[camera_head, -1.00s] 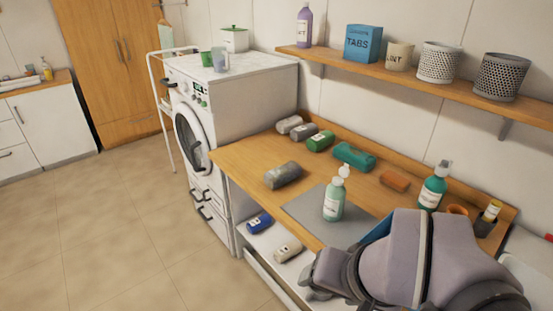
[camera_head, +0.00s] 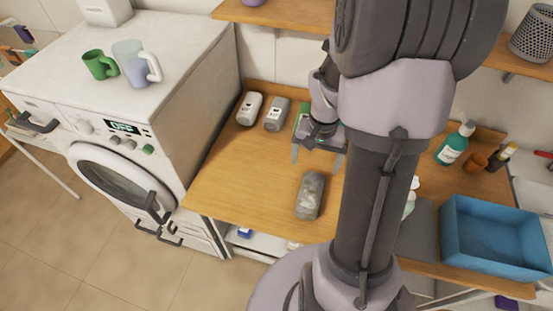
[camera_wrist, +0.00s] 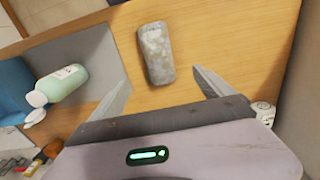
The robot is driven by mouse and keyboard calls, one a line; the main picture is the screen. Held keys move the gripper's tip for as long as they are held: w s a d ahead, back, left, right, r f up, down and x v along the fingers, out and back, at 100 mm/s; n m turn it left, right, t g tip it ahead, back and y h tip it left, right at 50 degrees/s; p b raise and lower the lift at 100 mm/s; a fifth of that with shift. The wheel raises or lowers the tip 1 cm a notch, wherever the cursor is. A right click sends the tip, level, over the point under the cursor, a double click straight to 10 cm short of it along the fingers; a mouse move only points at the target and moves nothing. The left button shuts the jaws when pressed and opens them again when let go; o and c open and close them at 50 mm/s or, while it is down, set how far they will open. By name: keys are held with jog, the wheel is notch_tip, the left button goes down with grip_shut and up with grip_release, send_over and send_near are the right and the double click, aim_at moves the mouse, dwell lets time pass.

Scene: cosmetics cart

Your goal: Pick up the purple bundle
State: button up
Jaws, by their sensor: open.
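No bundle is clearly purple in these views. A small dark purple item (camera_head: 507,302) shows at the bottom right edge of the head view, below the tabletop, and I cannot tell its shape. Another purple item (camera_head: 23,34) is partly in view at the upper left edge. My gripper (camera_head: 317,156) is open and empty above the wooden table. A mottled grey bundle (camera_head: 310,195) lies on the table below it; in the wrist view the grey bundle (camera_wrist: 156,52) appears beyond and between the open fingers.
White (camera_head: 249,108) and grey (camera_head: 276,114) bundles lie at the table's back; a green one (camera_head: 302,118) is mostly hidden. A blue bin (camera_head: 490,240) stands right, near a teal bottle (camera_head: 455,144). The washing machine (camera_head: 190,60) stands left. My arm hides the table's middle.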

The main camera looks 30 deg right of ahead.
aim_at(311, 190)
jog(key=f+b, duration=0.1)
jog(key=f, duration=0.2)
jog(key=f+b, duration=0.1)
jog(key=f, duration=0.3)
jog(key=s+f+b, duration=0.1)
jog(key=f, duration=0.3)
jog(key=shift+d+f, duration=0.1)
jog(key=shift+d, duration=0.15)
jog(key=f, duration=0.2)
jog(key=f+b, duration=0.1)
jog(key=f, duration=0.2)
jog(key=shift+w+a+f, duration=0.2)
jog(key=shift+a+f, duration=0.05)
jog(key=shift+f, duration=0.15)
jog(key=c, duration=1.8)
jog(key=shift+r, duration=0.65)
jog(key=shift+c, duration=0.2)
notch_tip(311, 190, up, 3)
jog(key=shift+f+p, duration=0.2)
jog(key=shift+p, duration=0.2)
jog(key=s+d, duration=0.1)
jog(key=s, duration=0.4)
jog(key=s+d, duration=0.1)
jog(key=s, duration=0.4)
jog(key=s+d+r, duration=0.1)
jog(key=s, duration=0.4)
jog(key=shift+s+r, duration=0.1)
jog(key=shift+s, duration=0.3)
